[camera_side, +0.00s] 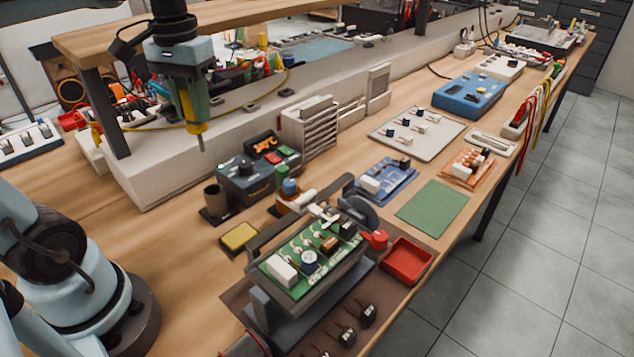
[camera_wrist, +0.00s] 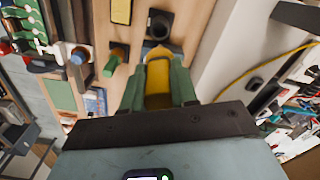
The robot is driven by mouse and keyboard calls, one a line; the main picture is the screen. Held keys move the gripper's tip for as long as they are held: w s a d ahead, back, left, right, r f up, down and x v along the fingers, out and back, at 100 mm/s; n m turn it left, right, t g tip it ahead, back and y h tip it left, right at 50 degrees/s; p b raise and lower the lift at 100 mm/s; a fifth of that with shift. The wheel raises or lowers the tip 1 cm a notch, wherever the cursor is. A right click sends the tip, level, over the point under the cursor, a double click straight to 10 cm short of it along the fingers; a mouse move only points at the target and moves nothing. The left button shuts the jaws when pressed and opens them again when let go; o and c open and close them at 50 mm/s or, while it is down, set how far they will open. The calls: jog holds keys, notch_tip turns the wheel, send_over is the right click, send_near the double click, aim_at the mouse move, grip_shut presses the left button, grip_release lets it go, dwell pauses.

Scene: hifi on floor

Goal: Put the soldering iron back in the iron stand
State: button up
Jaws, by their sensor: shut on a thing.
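My gripper (camera_side: 193,110) is shut on the soldering iron (camera_side: 200,128), which hangs upright with its tip down. The iron's yellow handle (camera_wrist: 158,82) sits between my two green fingers (camera_wrist: 158,88) in the wrist view. The iron stand looks to be the dark cup (camera_side: 214,198) on a square base, left of the soldering station (camera_side: 252,180). The iron is above the cup and apart from it in the side view. The cup's round opening (camera_wrist: 159,26) shows just beyond the iron in the wrist view. The iron's tip is hidden there.
A yellow sponge (camera_side: 239,237) lies in front of the cup. A green circuit board (camera_side: 308,252) sits in a holder to the right, beside small bottles (camera_side: 289,188). A white ledge (camera_side: 165,165) runs behind. Bare tabletop (camera_side: 150,232) lies to the left.

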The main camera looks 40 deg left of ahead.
aim_at(199, 135)
notch_tip(199, 135, down, 13)
dwell(1.2)
jog(key=o, duration=1)
jog(key=shift+o, duration=0.3)
jog(key=o, duration=0.5)
jog(key=shift+r, duration=3.45)
